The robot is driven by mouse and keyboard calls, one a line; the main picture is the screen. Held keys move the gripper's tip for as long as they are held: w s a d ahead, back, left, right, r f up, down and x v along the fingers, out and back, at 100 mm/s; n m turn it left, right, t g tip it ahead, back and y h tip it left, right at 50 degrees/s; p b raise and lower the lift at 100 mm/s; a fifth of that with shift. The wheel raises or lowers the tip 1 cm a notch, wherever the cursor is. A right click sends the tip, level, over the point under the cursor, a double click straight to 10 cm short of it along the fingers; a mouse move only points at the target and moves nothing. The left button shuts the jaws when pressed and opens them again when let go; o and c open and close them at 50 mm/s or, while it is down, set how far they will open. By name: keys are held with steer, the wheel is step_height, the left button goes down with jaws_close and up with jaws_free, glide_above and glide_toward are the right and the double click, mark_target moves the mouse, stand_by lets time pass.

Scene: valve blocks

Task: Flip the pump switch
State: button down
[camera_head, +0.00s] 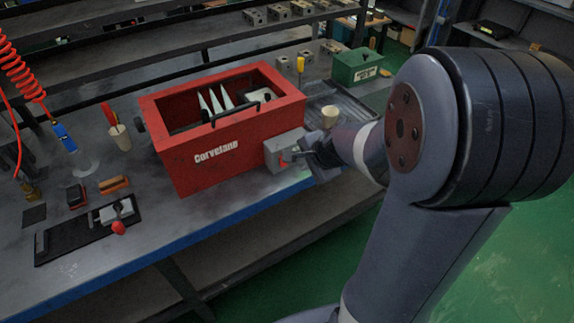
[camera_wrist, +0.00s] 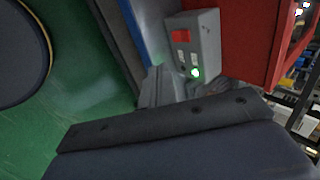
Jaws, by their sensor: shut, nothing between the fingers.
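In the wrist view the box (camera_wrist: 204,45) carries a red switch (camera_wrist: 181,36), pale markings and a glowing green light (camera_wrist: 195,72). My gripper (camera_head: 298,157) is shut and empty, right at the front of the box, and its tips partly cover the box's face in the head view. In the wrist view my gripper (camera_wrist: 161,86) lies just below the switch face. I cannot tell whether it touches the box.
The red tank (camera_head: 213,163) holds pale upright plates. A green box (camera_head: 357,67) and a pale cup (camera_head: 330,116) stand to its right. A black mat (camera_head: 62,238) with a red-knobbed clamp (camera_head: 117,218) lies at left. The blue bench edge (camera_head: 215,227) runs along the front.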

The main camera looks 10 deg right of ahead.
mark_target(282, 163)
steer(key=shift+w+a+r+b+x, duration=0.1)
steer(key=shift+w+r+b+x, duration=0.15)
steer(key=shift+x, duration=1.85)
steer(key=shift+w+a+r+b+x, duration=0.1)
steer(key=shift+w+r+b+x, duration=0.2)
steer(key=shift+x, duration=1.8)
steer(key=shift+w+a+r+b+x, duration=0.1)
steer(key=shift+w+x, duration=0.25)
steer(key=shift+x, duration=1.75)
steer(key=shift+f+b, duration=0.2)
steer(key=shift+b, duration=0.1)
steer(key=b, duration=0.3)
steer(key=shift+w+f+t, duration=0.15)
steer(key=shift+f+t, duration=0.15)
steer(key=shift+r, duration=0.45)
steer(key=shift+r+p, duration=0.7)
steer(key=shift+p, duration=0.15)
steer(key=shift+d, duration=0.1)
